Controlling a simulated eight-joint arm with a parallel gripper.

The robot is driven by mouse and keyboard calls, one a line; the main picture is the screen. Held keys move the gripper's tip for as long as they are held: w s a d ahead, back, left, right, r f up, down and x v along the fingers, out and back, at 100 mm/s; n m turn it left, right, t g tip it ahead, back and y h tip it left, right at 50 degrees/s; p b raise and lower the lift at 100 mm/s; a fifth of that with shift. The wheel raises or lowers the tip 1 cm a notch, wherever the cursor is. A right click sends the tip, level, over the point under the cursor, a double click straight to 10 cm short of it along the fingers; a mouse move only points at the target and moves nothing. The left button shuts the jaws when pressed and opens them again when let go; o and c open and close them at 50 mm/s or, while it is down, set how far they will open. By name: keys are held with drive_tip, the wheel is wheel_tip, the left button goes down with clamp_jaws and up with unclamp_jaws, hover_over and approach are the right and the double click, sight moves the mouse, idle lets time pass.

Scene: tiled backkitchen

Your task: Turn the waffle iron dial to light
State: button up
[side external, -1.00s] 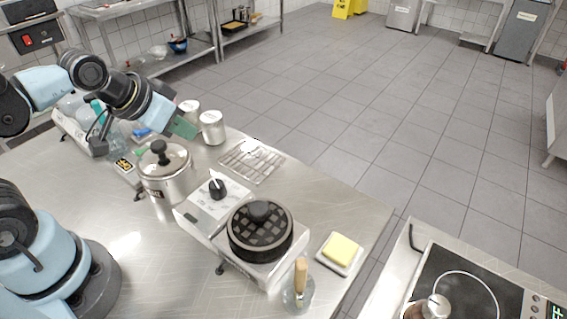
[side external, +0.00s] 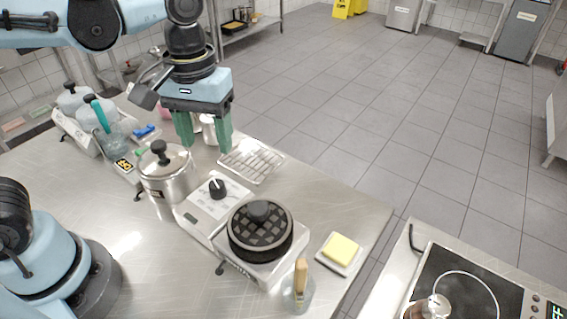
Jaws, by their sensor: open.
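The waffle iron (side external: 260,232) stands on the steel table, with a round dark grid plate and a black knob on top. Its dial (side external: 217,188) is a black knob with a white pointer, on the pale control panel (side external: 203,205) at the left of the iron. The pointer tilts toward the upper left; the panel's markings are too small to read. My gripper (side external: 205,145) is open, with green fingers pointing down. It is above and behind the dial in the side view, apart from it, with nothing between the fingers.
A steel pot (side external: 168,178) with a black-knobbed lid stands close left of the dial. A wire rack (side external: 252,161) lies behind it. Canisters partly hide behind my fingers.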

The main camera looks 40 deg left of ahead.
sight(216, 183)
wheel_tip(216, 183, down, 11)
drive_tip(key=shift+r, duration=0.1)
idle(0.5)
drive_tip(key=c, duration=1)
drive_tip(key=shift+c, duration=0.2)
drive_tip(key=shift+m, duration=0.4)
drive_tip(key=m, duration=0.3)
drive_tip(key=shift+m, duration=2.5)
